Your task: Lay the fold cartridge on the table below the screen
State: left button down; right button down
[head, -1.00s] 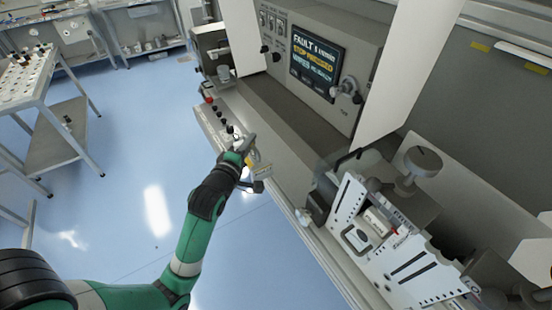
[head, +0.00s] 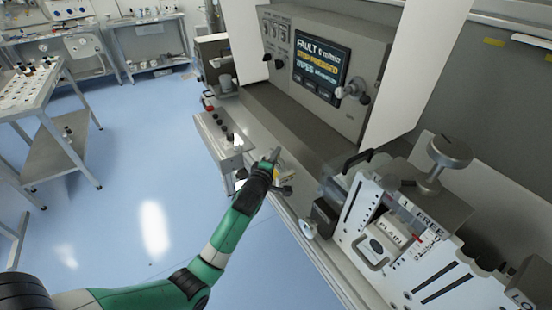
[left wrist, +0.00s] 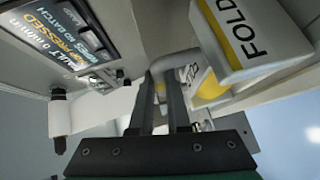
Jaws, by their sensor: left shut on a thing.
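My left gripper (head: 274,163) is at the machine's front edge, below the screen (head: 320,68). In the left wrist view its fingers (left wrist: 163,88) are shut on a grey bent handle. That handle appears to belong to the fold cartridge (left wrist: 238,32), a white block with a yellow band and the word FOLD, at the upper right of that view. In the head view the cartridge is mostly hidden by the gripper. The grey table surface (head: 290,122) below the screen lies just beyond the gripper. The screen also shows in the left wrist view (left wrist: 68,32). My right gripper is out of view.
A control box with black buttons (head: 222,135) is left of the gripper. A slotted white plate with a block marked PLAIN (head: 390,229) and a large knob (head: 450,150) stand at the right. A white panel (head: 415,75) rises right of the screen. The grey surface looks clear.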

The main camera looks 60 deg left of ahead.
pick_arm(q)
jog(key=shift+r, duration=0.15)
jog(key=shift+f, duration=0.25)
jog(key=c, duration=0.9)
grip_release()
jog(key=shift+s+d+r, duration=0.1)
jog(key=shift+d+r, duration=0.05)
jog(key=shift+r, duration=0.1)
jog(key=p+v, duration=0.2)
jog(key=v, duration=0.9)
jog(key=shift+s+d, duration=0.15)
jog(key=shift+s, duration=0.1)
